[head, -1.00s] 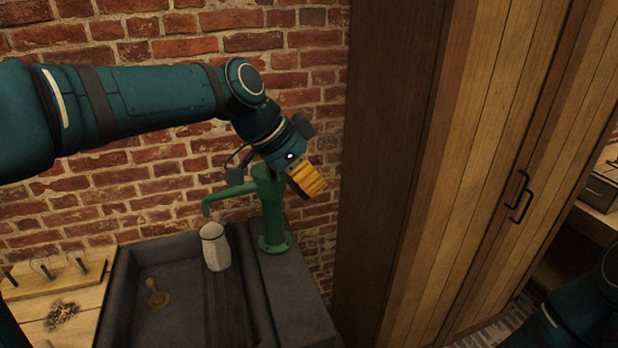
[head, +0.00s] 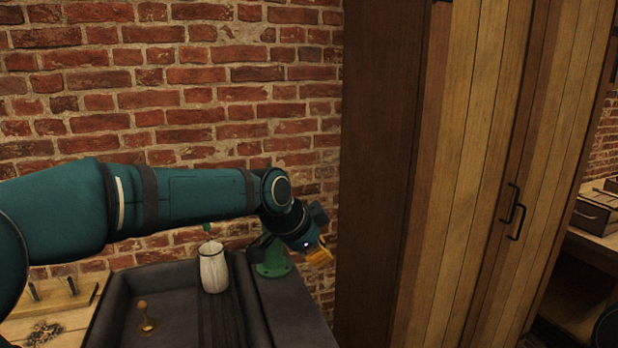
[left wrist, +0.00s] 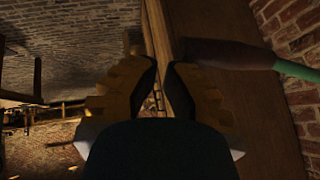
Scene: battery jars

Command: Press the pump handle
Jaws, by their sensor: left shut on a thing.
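The green hand pump (head: 272,268) stands on the dark sink's right ledge against the brick wall. My left arm hides most of its body and spout in the head view. My left gripper (head: 320,256) has yellow fingers and is low, just right of the pump. In the left wrist view the pump handle (left wrist: 230,53), a dark grip on a green rod, comes in from the upper right to the fingertips. My left gripper (left wrist: 166,75) is shut on the handle; the exact contact is dark and hard to see. My right gripper is not in view.
A pale jug (head: 214,270) stands upright in the dark sink (head: 110,312), near the spout. A brass piece (head: 146,318) is in the basin. A wooden counter (head: 65,320) adjoins on the left. A tall wooden cabinet (head: 470,180) stands close on the right.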

